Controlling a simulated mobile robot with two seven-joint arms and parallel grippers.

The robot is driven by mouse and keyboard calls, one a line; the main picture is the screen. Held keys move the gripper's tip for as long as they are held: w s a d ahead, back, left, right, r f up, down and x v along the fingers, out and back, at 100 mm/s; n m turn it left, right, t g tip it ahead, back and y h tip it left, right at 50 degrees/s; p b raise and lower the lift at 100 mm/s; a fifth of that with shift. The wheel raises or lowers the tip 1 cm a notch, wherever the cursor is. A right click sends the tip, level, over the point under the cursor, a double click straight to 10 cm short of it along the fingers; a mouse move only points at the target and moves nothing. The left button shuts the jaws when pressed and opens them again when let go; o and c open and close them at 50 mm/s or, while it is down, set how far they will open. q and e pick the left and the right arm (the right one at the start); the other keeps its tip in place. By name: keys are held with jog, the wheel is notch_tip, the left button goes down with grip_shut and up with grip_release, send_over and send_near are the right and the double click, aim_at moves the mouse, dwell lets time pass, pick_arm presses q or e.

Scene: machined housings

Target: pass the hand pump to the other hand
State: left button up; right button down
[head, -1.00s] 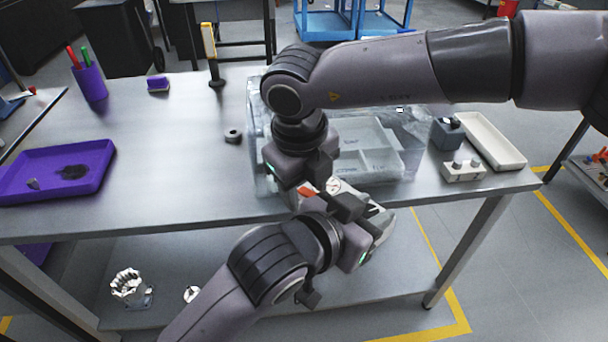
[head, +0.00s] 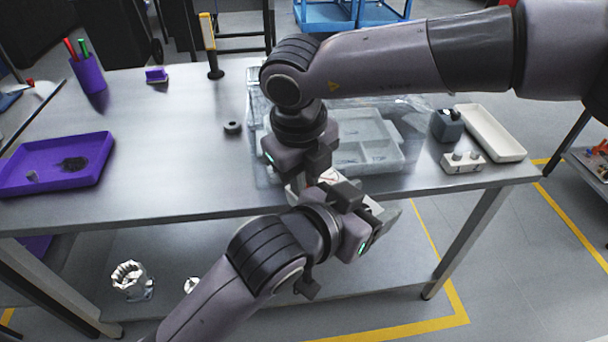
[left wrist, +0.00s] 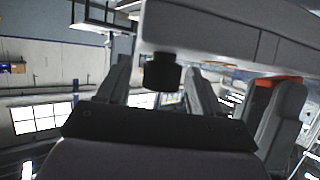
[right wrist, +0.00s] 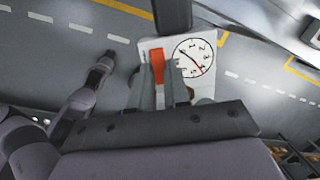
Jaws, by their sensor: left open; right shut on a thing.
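The hand pump (head: 388,213) is a pale grey body with a white dial face, partly hidden by both grippers in the head view, in front of the table's front edge. In the right wrist view its round gauge (right wrist: 193,56) and red lever (right wrist: 157,66) show clearly. My right gripper (head: 310,183) is shut on the pump from above; its fingers (right wrist: 163,88) show at the pump. My left gripper (head: 352,200) is open, close beside the pump and just below the right gripper. In the left wrist view its fingers (left wrist: 160,95) stand apart.
A clear bin (head: 255,110) with a grey tray (head: 365,150) stands behind the grippers. A white tray (head: 490,130), a grey block (head: 447,125) and a pale fixture (head: 463,162) are at the right. A purple tray (head: 50,165) lies at the left; the table between is mostly clear.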

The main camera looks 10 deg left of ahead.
pick_arm(q)
jog(key=s+a+r+m+h, duration=0.2)
jog(key=s+a+m+h, duration=0.1)
jog(key=s+a, duration=0.25)
jog(key=a+f+n+y, duration=0.1)
jog(key=a+f+y, duration=0.2)
jog(key=a+f, duration=0.5)
jog(key=a+f+n+y, duration=0.1)
jog(key=a+f+y, duration=0.3)
jog(key=f, duration=0.8)
jog(key=s+a+f+n+y, duration=0.2)
jog(key=s+a+f+n, duration=0.4)
jog(key=a+f, duration=0.2)
jog(key=shift+s+a+f+n+y, duration=0.2)
jog(key=shift+f+n+y, duration=0.1)
jog(key=shift+f, duration=0.6)
